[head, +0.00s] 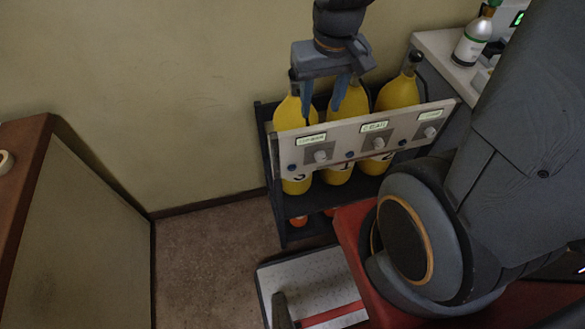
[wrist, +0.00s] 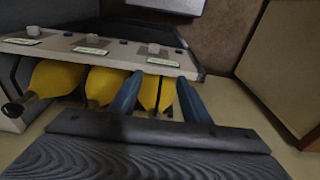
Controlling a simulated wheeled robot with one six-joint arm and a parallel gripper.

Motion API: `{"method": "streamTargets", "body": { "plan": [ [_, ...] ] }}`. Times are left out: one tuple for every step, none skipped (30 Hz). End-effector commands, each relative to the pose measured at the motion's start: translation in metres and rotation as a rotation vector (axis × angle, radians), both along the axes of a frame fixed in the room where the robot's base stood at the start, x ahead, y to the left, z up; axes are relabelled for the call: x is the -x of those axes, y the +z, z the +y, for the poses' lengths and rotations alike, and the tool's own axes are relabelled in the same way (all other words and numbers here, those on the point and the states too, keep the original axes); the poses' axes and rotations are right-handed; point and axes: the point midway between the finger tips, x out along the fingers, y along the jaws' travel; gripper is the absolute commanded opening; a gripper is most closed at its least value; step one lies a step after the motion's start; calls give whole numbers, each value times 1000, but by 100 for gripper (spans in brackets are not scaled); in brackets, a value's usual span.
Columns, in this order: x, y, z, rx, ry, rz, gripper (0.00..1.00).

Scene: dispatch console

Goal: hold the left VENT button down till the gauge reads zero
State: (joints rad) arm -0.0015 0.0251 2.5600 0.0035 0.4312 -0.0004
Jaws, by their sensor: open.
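A pale panel (head: 347,143) runs across the front of a dark rack of yellow bottles. It carries small labels, grey knobs and small dark-blue buttons; the label text is too small to read. The leftmost blue button (head: 292,168) sits left of the left knob (head: 320,156). My gripper (head: 324,102) is open and empty, fingers pointing down over the left and middle bottles, behind the panel. I cannot make out a gauge or which button is VENT.
Yellow bottles (head: 337,170) stand close below my fingers. A white counter (head: 440,46) at upper right holds a white bottle (head: 471,43) and a small green-lit display (head: 518,18). A brown-topped cabinet (head: 22,145) stands at left. Floor between cabinet and rack is clear.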

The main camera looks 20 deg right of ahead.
Motion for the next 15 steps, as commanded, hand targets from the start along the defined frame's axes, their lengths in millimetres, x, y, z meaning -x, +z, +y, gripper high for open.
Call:
{"method": "streamTargets", "body": {
  "plan": [
    [0,0,0,0,0,0,34],
    [0,0,0,0,0,0,29],
    [0,0,0,0,0,0,22],
    [0,0,0,0,0,0,17],
    [0,0,0,0,0,0,12],
    [0,0,0,0,0,0,5],
    [0,0,0,0,0,0,0],
    [0,0,0,0,0,0,0],
    [0,0,0,0,0,0,0],
    [0,0,0,0,0,0,0],
    [0,0,0,0,0,0,0],
    [0,0,0,0,0,0,0],
    [0,0,0,0,0,0,0],
    [0,0,0,0,0,0,0],
    [0,0,0,0,0,0,0]
  ]
}}
